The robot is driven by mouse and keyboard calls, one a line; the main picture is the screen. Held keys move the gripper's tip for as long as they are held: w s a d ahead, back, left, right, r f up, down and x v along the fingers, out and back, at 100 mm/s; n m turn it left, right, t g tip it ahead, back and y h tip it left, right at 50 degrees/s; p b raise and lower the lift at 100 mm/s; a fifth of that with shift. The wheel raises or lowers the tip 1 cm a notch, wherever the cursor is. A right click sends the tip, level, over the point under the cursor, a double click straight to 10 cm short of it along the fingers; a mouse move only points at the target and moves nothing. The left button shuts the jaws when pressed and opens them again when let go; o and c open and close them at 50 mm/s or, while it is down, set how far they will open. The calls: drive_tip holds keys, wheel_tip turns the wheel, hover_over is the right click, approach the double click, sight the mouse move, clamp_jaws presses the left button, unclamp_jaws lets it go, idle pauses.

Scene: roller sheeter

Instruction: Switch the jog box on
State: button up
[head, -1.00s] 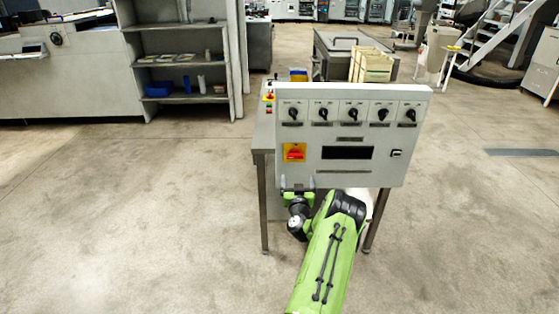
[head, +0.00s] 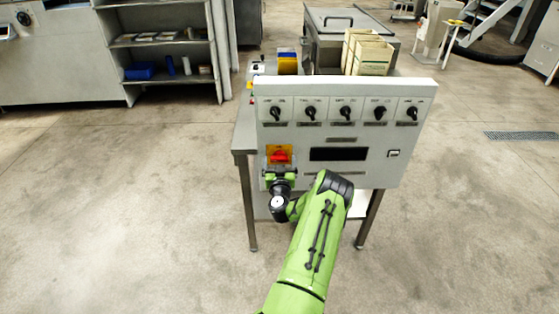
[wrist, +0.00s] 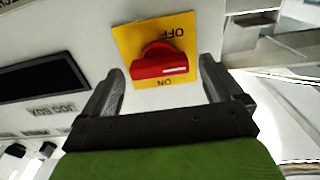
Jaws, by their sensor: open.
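The jog box (head: 410,150) is a light grey panel on a metal stand, in the middle of the head view. Its red rotary switch (head: 280,156) sits on a yellow plate at the panel's lower left. In the wrist view the red switch (wrist: 159,65) has its handle lying roughly sideways, between the OFF and ON marks, which appear upside down. My gripper (wrist: 163,82) is open, its two fingers pointing at the panel on either side of the switch. The fingers look apart from the handle. In the head view my gripper (head: 281,172) is just below the switch.
A row of several black knobs (head: 345,113) runs along the panel's top, above a dark display (head: 338,154). A small rocker switch (head: 393,154) is at the right. Light wooden boxes (head: 372,57) stand behind the panel. The floor around the stand is clear.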

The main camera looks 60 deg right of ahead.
drive_tip(key=c, duration=1)
drive_tip(key=shift+c, duration=0.2)
drive_tip(key=shift+m, duration=0.3)
drive_tip(key=m+b, duration=0.1)
drive_tip(key=m, duration=0.2)
drive_tip(key=shift+d+m, duration=0.1)
drive_tip(key=shift+m, duration=0.3)
drive_tip(key=m+b, duration=0.1)
drive_tip(key=m, duration=0.3)
drive_tip(key=shift+s, duration=0.15)
drive_tip(key=m, duration=0.5)
drive_tip(key=shift+f, duration=0.15)
drive_tip(key=shift+f+m, duration=0.1)
drive_tip(key=shift+m, duration=2.1)
drive_tip(key=o, duration=1)
